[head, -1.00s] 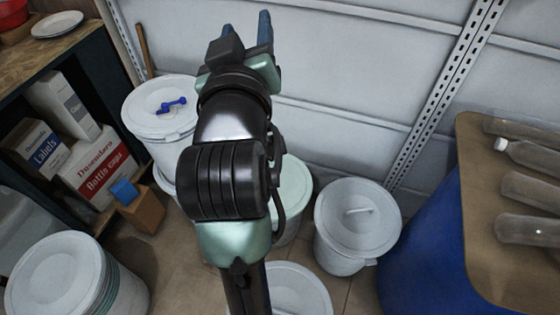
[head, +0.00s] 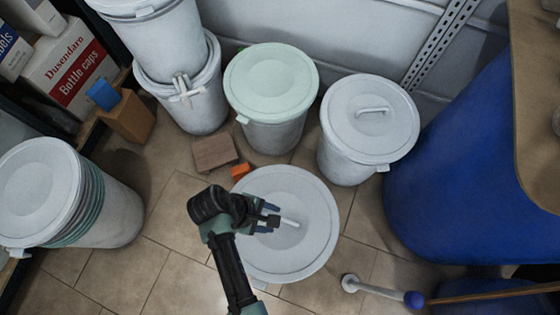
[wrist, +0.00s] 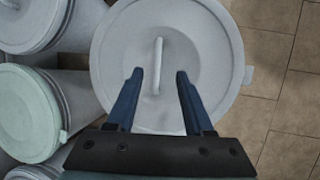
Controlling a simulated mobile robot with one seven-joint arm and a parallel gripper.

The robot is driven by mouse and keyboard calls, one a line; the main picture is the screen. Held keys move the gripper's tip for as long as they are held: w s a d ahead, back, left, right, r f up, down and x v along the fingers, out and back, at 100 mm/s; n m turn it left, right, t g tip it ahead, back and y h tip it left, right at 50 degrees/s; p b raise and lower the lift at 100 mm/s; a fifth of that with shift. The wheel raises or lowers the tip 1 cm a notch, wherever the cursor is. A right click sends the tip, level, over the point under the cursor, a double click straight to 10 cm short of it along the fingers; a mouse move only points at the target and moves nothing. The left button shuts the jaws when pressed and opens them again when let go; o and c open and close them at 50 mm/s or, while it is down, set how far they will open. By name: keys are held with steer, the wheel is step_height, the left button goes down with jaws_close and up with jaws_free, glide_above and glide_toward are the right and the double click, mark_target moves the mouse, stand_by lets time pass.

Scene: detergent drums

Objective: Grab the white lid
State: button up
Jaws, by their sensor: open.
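A round white lid (head: 312,245) with a raised bar handle (head: 289,222) lies at the lower centre of the head view. In the wrist view the same lid (wrist: 215,45) fills the upper middle, and its handle (wrist: 158,60) stands upright in the picture. My gripper (head: 268,218) is over the lid in the head view. In the wrist view its two blue fingers (wrist: 160,73) are open, and the handle shows between their tips. Nothing is held. The gap between fingers and handle is hard to judge. My wrist hides part of the lid's left side.
A pale green-lidded drum (head: 270,85) and a white drum with a handled lid (head: 370,118) stand behind. Another drum (head: 40,190) is at left. A brown block (head: 214,153) and an orange block (head: 240,171) lie nearby. A blue barrel (head: 450,170) stands right.

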mark_target(285, 220)
steer(key=b+x, duration=0.1)
steer(key=x, duration=0.2)
steer(key=b+x, duration=0.1)
steer(key=x, duration=0.2)
steer(key=b+x, duration=0.1)
steer(key=x, duration=0.2)
steer(key=shift+w+a+f+b, duration=0.1)
steer(key=shift+w+b, duration=0.15)
steer(key=shift+b, duration=0.05)
steer(key=shift+c, duration=0.3)
jaws_close()
stand_by(0.8)
